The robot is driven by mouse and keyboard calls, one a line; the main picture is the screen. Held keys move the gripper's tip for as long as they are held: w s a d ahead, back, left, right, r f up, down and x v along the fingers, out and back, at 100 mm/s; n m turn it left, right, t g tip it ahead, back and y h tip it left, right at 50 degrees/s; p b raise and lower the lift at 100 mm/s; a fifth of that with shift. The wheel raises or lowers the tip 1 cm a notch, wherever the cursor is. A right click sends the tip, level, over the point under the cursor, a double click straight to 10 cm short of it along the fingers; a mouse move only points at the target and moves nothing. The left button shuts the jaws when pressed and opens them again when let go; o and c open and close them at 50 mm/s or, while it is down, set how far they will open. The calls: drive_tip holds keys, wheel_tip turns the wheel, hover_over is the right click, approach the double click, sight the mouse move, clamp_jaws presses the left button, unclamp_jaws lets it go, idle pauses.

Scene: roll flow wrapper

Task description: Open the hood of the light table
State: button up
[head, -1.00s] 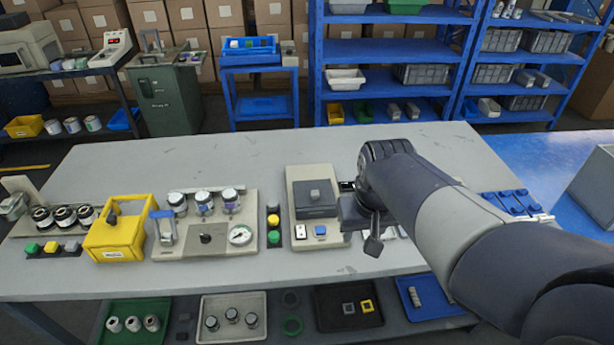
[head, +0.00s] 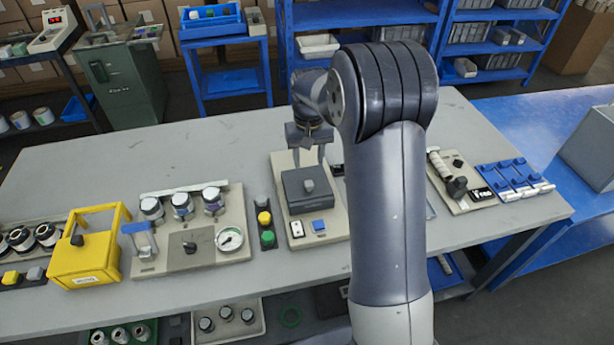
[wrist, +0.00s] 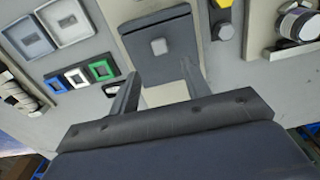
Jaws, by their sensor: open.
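The light table (head: 333,222) is a beige panel on the workbench, with a dark grey hood (head: 300,196) lying flat on it, closed. A small square grey knob (head: 309,185) stands on top of the hood; it also shows in the wrist view (wrist: 159,46). Below the hood are a white switch and a blue button. My gripper (head: 309,155) is open and empty, fingers pointing down, above the far end of the hood. In the wrist view my two fingers (wrist: 157,88) are apart, with the light table between and beyond them. I see no contact with the knob.
Left of the light table are a green and yellow button strip (head: 265,222), a gauge panel (head: 205,262) and a yellow box (head: 84,262). Right are a handle panel (head: 462,190) and blue clamps (head: 512,175). My forearm hides part of the bench.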

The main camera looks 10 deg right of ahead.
sight(309, 183)
wheel_tip(309, 183, down, 9)
drive_tip(key=shift+r+p, duration=0.15)
drive_tip(key=shift+p, duration=0.5)
drive_tip(key=shift+c, duration=0.5)
clamp_jaws()
